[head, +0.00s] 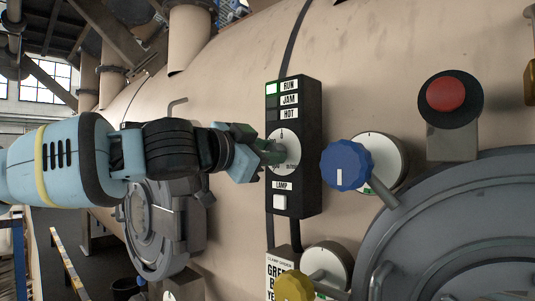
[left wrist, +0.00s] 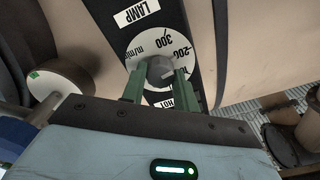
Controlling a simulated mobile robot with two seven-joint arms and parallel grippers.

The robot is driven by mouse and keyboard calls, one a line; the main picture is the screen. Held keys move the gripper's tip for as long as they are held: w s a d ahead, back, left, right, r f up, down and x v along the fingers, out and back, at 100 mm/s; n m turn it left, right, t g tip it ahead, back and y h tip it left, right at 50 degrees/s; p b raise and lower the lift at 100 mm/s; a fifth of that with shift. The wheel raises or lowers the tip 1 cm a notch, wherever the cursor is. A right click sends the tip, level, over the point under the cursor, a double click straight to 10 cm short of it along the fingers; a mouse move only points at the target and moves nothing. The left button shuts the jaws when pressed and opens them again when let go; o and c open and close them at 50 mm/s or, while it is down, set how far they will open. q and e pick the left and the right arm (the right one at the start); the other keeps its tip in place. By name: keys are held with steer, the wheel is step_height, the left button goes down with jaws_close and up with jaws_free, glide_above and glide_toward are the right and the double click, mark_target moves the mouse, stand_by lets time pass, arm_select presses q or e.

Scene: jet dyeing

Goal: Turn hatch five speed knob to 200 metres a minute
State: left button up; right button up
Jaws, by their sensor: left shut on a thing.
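The speed knob (left wrist: 159,69) is a small grey knob in the middle of a white dial (left wrist: 143,45). The dial is marked m/min, with 200 and 300 readable in the left wrist view. In the head view the dial (head: 284,135) sits on a black control box (head: 311,150) on the beige vessel. My left gripper (head: 272,152) is shut on the knob, its green fingers (left wrist: 160,84) on either side of it. The fingers hide part of the dial, and I cannot tell which number the knob points at. My right gripper is not in view.
A yellow knob (head: 293,287) and a round hatch (head: 455,235) are lower.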

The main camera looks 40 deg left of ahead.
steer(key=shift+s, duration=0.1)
arm_select(q)
steer(key=o, duration=1)
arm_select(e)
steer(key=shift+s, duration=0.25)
arm_select(q)
steer(key=shift+s, duration=0.1)
steer(key=shift+s+a, duration=0.15)
steer(key=shift+s, duration=1.75)
steer(key=shift+s+a, duration=0.15)
steer(key=shift+s, duration=1.75)
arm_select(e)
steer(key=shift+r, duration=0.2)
